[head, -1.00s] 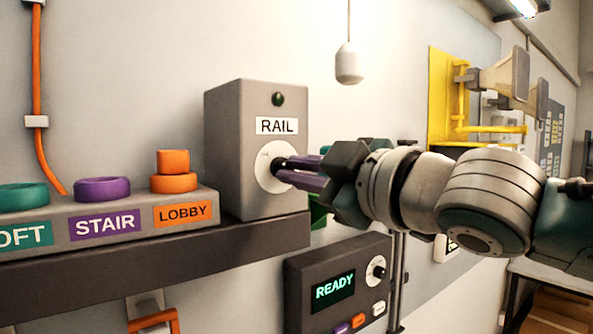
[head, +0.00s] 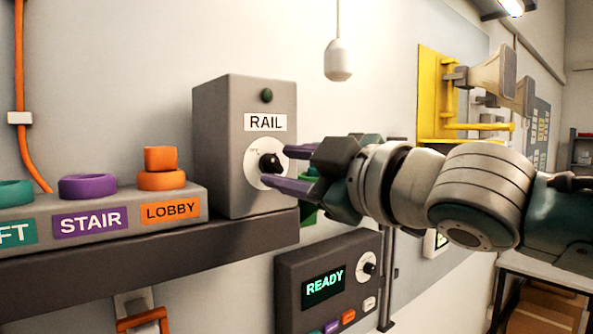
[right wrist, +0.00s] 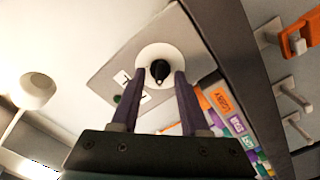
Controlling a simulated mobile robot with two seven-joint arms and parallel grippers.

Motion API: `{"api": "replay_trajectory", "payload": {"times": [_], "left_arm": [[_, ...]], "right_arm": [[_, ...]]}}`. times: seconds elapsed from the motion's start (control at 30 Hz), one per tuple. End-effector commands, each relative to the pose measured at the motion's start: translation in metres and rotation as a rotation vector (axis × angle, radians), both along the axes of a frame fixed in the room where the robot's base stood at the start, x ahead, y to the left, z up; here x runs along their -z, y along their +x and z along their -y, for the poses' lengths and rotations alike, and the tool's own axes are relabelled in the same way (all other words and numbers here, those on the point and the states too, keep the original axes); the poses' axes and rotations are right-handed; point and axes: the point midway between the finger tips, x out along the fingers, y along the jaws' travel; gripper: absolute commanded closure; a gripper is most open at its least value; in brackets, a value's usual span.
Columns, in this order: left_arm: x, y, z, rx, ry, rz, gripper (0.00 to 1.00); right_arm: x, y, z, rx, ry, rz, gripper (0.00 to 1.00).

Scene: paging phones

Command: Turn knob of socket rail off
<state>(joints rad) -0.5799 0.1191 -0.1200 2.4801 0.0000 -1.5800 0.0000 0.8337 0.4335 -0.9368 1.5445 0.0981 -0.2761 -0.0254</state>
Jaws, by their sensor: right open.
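The socket rail is a grey box (head: 225,150) labelled RAIL, on a dark shelf in the head view. Its front carries a black knob (head: 270,164) on a white round dial, with a dark green lamp (head: 267,96) above the label. The knob also shows in the right wrist view (right wrist: 160,70). My right gripper (head: 290,170) is open, its purple fingers either side of the knob and apart from it. In the right wrist view the fingers (right wrist: 155,95) point toward the dial with the knob between their tips. My left gripper is not in view.
Left of the box is a base with teal, purple (head: 88,186) and orange (head: 162,180) rings labelled LOFT, STAIR and LOBBY. Below hangs a dark panel reading READY (head: 325,285). A yellow bracket (head: 432,95) with horn shapes is at the right. A white lamp (head: 338,60) hangs above.

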Motion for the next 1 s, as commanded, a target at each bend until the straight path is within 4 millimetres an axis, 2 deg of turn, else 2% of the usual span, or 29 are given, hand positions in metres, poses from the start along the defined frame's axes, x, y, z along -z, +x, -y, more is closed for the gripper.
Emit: {"api": "replay_trajectory", "payload": {"times": [0.6, 0.77, 1.0], "left_arm": [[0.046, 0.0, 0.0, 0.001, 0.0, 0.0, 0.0], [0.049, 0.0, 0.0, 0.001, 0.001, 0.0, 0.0], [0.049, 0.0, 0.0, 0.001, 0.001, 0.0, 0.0]], "right_arm": [[0.004, -0.069, 0.051, 0.001, -0.002, 0.0, 0.55], [0.002, -0.077, 0.056, 0.001, -0.002, -0.001, 0.55], [0.001, -0.078, 0.056, 0.0, -0.001, -0.001, 0.55]]}}
